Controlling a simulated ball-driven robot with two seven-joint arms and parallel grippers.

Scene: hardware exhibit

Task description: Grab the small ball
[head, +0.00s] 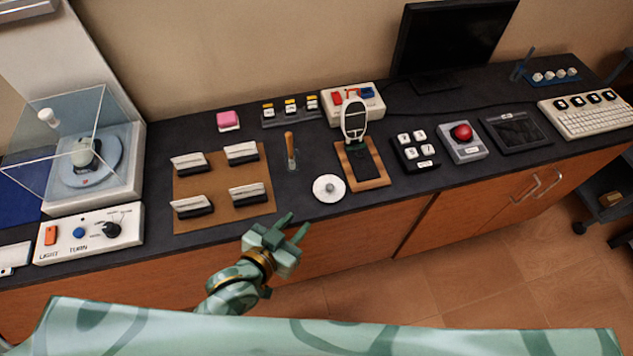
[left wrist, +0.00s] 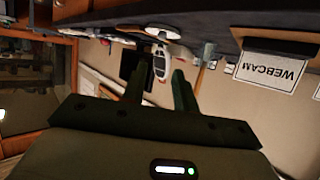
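Several things here are round like a ball. A red ball (head: 461,132) sits in a grey box on the right half of the counter. A pale ball (head: 83,151) sits on a dark holder under the clear case at the far left. Several small white balls (head: 554,75) stand in a row on a blue rack at the back right. I cannot tell which one is the small ball. My left gripper (head: 294,223) is open and empty, in front of the counter's front edge; its two fingers also show apart in the left wrist view (left wrist: 158,92). My right gripper is not in view.
A dark counter (head: 285,210) runs across the view. Near its front edge are a white disc (head: 329,189) and a stand with an oval frame (head: 355,118). A brown board (head: 218,187) with several blocks lies left. A monitor (head: 450,38) stands behind. Open floor lies at right.

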